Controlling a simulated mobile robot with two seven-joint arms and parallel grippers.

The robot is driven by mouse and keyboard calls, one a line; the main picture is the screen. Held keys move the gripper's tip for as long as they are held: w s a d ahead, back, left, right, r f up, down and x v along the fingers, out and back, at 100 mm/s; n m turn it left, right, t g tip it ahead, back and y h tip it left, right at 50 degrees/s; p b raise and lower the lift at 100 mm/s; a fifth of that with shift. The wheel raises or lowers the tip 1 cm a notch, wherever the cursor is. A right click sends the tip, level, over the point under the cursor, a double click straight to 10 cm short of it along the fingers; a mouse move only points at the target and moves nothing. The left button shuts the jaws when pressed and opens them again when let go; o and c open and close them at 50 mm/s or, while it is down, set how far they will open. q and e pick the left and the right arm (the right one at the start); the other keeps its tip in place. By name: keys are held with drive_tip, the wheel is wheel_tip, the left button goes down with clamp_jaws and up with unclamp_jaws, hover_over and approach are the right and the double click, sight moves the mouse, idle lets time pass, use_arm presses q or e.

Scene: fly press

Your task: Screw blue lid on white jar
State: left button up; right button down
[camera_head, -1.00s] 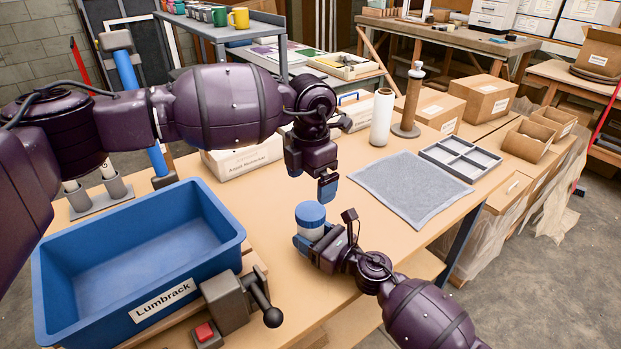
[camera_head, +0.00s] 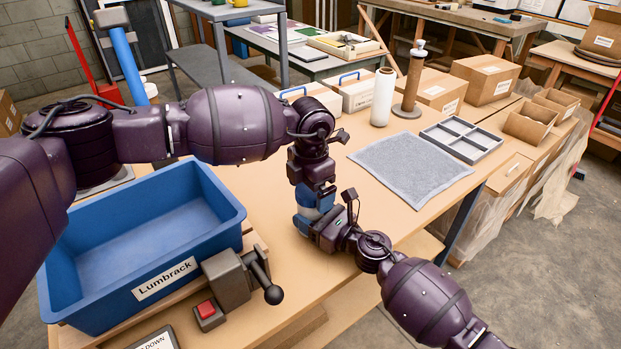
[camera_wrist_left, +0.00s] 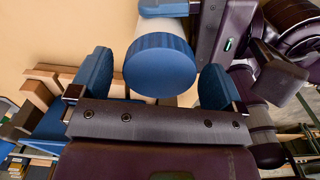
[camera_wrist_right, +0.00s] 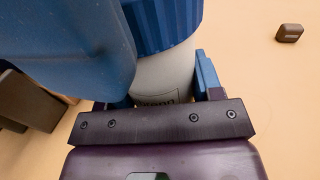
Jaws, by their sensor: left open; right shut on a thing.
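The white jar (camera_wrist_right: 160,80) is gripped by my right gripper (camera_head: 318,222), with its printed label partly hidden by the gripper. The blue lid (camera_wrist_left: 160,66) sits on top of the jar; it also shows in the right wrist view (camera_wrist_right: 163,22). Whether it is screwed tight cannot be told. My left gripper (camera_wrist_left: 160,85) is open, its two blue fingers on either side of the lid with gaps visible. In the head view my left gripper (camera_head: 312,190) is directly above the jar and hides much of the lid.
A blue bin (camera_head: 150,285) labelled Lumbrack stands to the left. A grey press with a black-knobbed handle (camera_head: 235,283) is in front of it. A grey mat (camera_head: 410,170) and a divided tray (camera_head: 462,138) lie to the right. A white roll (camera_head: 382,97) stands behind.

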use_arm(q)
drive_tip(key=shift+c, duration=0.3)
drive_tip(key=c, duration=0.9)
drive_tip(key=shift+c, duration=0.2)
drive_tip(key=o, duration=1.1)
wheel_tip(320, 180, up, 12)
